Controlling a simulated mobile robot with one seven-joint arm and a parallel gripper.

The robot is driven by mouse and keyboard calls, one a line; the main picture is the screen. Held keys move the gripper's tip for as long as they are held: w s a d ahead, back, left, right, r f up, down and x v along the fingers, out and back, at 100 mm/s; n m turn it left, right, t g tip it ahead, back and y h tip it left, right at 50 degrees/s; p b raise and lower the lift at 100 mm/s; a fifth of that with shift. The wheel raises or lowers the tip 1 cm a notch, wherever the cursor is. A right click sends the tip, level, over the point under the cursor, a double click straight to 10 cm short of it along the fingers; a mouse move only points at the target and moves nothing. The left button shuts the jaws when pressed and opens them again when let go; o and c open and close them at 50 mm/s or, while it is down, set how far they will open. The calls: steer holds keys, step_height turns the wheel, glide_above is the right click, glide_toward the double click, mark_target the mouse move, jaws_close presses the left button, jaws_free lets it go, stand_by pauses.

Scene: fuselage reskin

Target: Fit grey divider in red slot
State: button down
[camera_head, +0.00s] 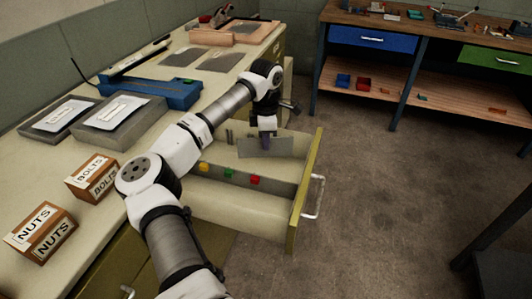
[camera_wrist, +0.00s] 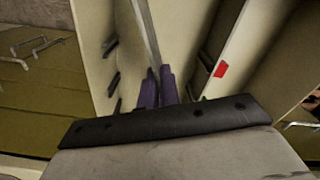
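The grey divider (camera_head: 281,148) is a flat plate over the open drawer (camera_head: 241,207). My gripper (camera_head: 265,142) is shut on it, with purple fingers on either side of the plate. In the wrist view the divider (camera_wrist: 146,30) shows edge-on between the fingers (camera_wrist: 158,88). It runs roughly parallel to the drawer's two slotted walls, not across them, and appears apart from both. The red marker (camera_head: 255,180) is on the near slotted wall and also shows in the wrist view (camera_wrist: 220,70), right of the fingers. The divider's lower edge is hard to see.
Yellow (camera_head: 204,167) and green (camera_head: 228,173) markers share the wall with the red one. Dark slot brackets (camera_wrist: 113,80) line the opposite wall. The drawer front has a handle (camera_head: 315,197). The worktop holds nuts (camera_head: 40,232) and bolts (camera_head: 92,178) boxes. Floor right of the drawer is clear.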

mark_target(266, 155)
steer(key=shift+f+p, duration=0.4)
steer(key=shift+f, duration=2.55)
steer(key=shift+f, duration=0.15)
steer(key=c, duration=1.6)
jaws_free()
step_height(266, 155, up, 12)
steer(key=shift+r+b, duration=0.15)
steer(key=shift+b, duration=1)
